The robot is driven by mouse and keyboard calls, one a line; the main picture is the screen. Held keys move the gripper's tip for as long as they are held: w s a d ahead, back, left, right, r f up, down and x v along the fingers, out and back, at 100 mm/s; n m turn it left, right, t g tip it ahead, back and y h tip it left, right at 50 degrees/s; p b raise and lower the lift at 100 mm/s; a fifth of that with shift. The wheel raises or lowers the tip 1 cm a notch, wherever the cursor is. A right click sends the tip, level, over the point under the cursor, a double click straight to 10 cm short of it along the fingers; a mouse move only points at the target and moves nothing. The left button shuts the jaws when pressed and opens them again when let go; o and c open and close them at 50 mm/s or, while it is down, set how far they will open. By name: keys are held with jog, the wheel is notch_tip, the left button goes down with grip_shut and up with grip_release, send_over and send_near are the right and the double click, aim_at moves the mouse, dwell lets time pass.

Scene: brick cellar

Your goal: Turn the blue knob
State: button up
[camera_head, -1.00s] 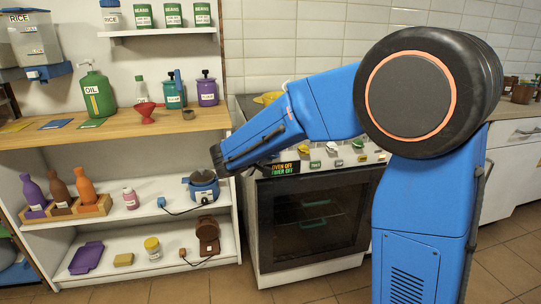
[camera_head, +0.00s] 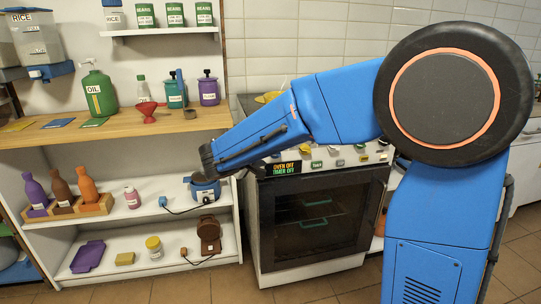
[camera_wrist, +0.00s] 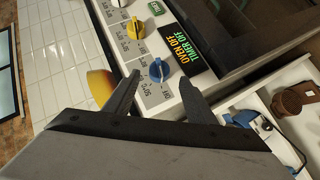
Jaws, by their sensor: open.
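The blue knob (camera_wrist: 159,70) is on the white oven panel (camera_wrist: 146,48) in the wrist view, beside printed dial marks and a lit "OVEN OFF / TIMER OFF" display (camera_wrist: 184,46). My gripper (camera_wrist: 160,82) is open, with one dark finger to the left of the knob and the other to its lower right. The knob shows in the gap between the fingertips; I cannot tell whether either finger touches it. In the head view my gripper (camera_head: 207,158) reaches across the stove's left end, and the blue knob is hidden behind my arm.
A yellow knob (camera_wrist: 135,28) sits beside the blue one. The oven door (camera_head: 317,213) is below the panel. Bottles and a red funnel (camera_head: 148,112) stand on the wooden counter (camera_head: 55,133).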

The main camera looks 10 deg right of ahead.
jog(key=v, duration=1.2)
jog(key=shift+s+a, duration=0.2)
jog(key=shift+a, duration=0.05)
jog(key=shift+r, duration=0.1)
jog(key=s+d+f+m+g+y, duration=0.1)
jog(key=s+d+f+g, duration=0.2)
jog(key=s+d, duration=0.5)
jog(key=s+d+f+m+g+y, duration=0.1)
jog(key=s+d+f+g, duration=0.3)
jog(key=d, duration=0.6)
jog(key=s+f+m+y, duration=0.1)
jog(key=s+f+y, duration=0.1)
jog(key=s, duration=0.7)
jog(key=s+d+f+m+t+y, duration=0.1)
jog(key=s+f+y, duration=0.2)
jog(key=s, duration=0.7)
jog(key=shift+s+f+m+y, duration=0.15)
jog(key=shift+m+y, duration=0.15)
jog(key=shift+y, duration=0.7)
